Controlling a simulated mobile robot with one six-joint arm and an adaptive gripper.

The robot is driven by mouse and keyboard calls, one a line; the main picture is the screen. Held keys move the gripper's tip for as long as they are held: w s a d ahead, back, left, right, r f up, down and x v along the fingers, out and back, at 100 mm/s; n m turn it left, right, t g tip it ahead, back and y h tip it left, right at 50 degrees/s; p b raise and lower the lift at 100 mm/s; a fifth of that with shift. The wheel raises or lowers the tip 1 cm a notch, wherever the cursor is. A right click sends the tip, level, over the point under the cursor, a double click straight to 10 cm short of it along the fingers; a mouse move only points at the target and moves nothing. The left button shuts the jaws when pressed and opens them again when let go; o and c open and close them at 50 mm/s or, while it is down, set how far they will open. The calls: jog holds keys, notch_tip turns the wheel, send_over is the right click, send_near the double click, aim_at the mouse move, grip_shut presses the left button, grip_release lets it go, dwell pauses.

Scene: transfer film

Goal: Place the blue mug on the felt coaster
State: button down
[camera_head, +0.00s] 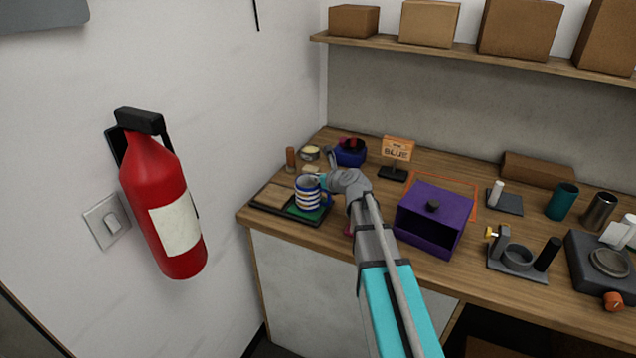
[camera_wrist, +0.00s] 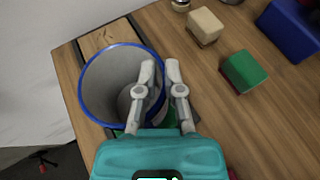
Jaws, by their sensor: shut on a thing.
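The blue mug (camera_head: 308,193), white with blue and tan bands and a blue rim, is upright over the dark tray (camera_head: 262,207) at the counter's left end. It also shows in the wrist view (camera_wrist: 98,88), seen from above into its open mouth. My gripper (camera_wrist: 161,72) is shut on its right side, one finger inside the rim and one outside. In the head view my gripper (camera_head: 327,184) reaches it from the right. A green flat patch, likely the felt coaster (camera_head: 318,214), shows under the mug, which hides much of it. I cannot tell whether the mug touches it.
A wooden piece (camera_head: 271,196) lies in the tray's left part. Behind are a blue container (camera_head: 350,155) and a sign reading "BLUE" (camera_head: 397,149). A purple box (camera_head: 430,220) stands right of my arm. A red fire extinguisher (camera_head: 160,200) hangs on the left wall.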

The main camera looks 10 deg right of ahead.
jog(key=shift+f, duration=0.1)
dwell(0.3)
jog(key=c, duration=0.8)
grip_release()
jog(key=shift+o, duration=0.2)
jog(key=shift+s+d+r+p, duration=0.2)
jog(key=shift+s+r+p, duration=0.15)
jog(key=shift+s, duration=0.1)
jog(key=p+v, duration=0.4)
jog(key=v, duration=0.7)
jog(key=shift+f, duration=0.1)
